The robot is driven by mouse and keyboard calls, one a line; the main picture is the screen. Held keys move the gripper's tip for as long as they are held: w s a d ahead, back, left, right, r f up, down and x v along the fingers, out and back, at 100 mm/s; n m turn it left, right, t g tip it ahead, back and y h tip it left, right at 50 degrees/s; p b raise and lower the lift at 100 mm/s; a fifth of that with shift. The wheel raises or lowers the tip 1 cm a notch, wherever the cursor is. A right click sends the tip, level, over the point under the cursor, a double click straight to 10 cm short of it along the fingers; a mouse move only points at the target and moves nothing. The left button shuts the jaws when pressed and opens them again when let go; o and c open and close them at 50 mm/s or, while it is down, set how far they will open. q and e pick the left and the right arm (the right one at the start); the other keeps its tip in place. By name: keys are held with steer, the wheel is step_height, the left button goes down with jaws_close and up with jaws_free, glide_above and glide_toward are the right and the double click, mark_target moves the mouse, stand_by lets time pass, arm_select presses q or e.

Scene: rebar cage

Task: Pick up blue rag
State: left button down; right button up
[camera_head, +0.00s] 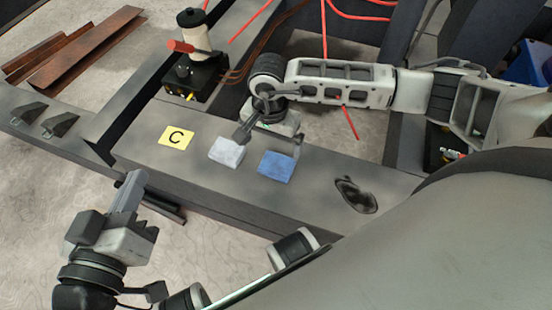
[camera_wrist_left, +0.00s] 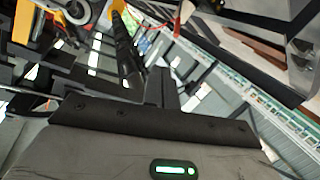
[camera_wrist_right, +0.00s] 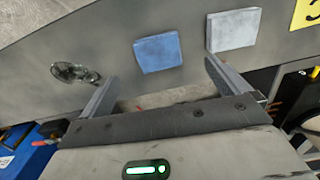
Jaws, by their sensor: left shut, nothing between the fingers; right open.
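The blue rag (camera_head: 276,166) is a flat folded square lying on the grey beam top, just right of a white rag (camera_head: 227,152) in the head view. It also shows in the right wrist view (camera_wrist_right: 158,52), ahead of the fingers. My right gripper (camera_head: 268,141) is open and empty above the beam, close behind the two rags. In the right wrist view its fingers (camera_wrist_right: 157,80) are spread apart, with the blue rag beyond the gap. My left gripper (camera_head: 128,190) is shut and empty at the left, in front of the beam and away from the rags.
A black device with a white cylinder (camera_head: 195,55) stands behind. Rusty steel pieces (camera_head: 85,45) lie at the back left.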

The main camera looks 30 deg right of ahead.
steer(key=b, duration=0.2)
glide_above(274, 169)
steer(key=f, duration=0.6)
steer(key=shift+w+a, duration=0.15)
steer(key=shift+w, duration=0.1)
steer(key=shift+s+f+b, duration=0.2)
steer(key=shift+f+b, duration=0.3)
steer(key=shift+f, duration=0.7)
step_height(274, 169, down, 2)
steer(key=shift+s+f+b, duration=0.1)
steer(key=shift+b, duration=0.4)
steer(key=shift+f, duration=0.25)
arm_select(q)
steer(key=r+t, duration=0.1)
steer(key=w+r+t+h, duration=0.1)
steer(key=w+r+m+t, duration=0.1)
steer(key=r, duration=0.1)
steer(key=shift+h, duration=0.3)
arm_select(e)
steer(key=c, duration=1)
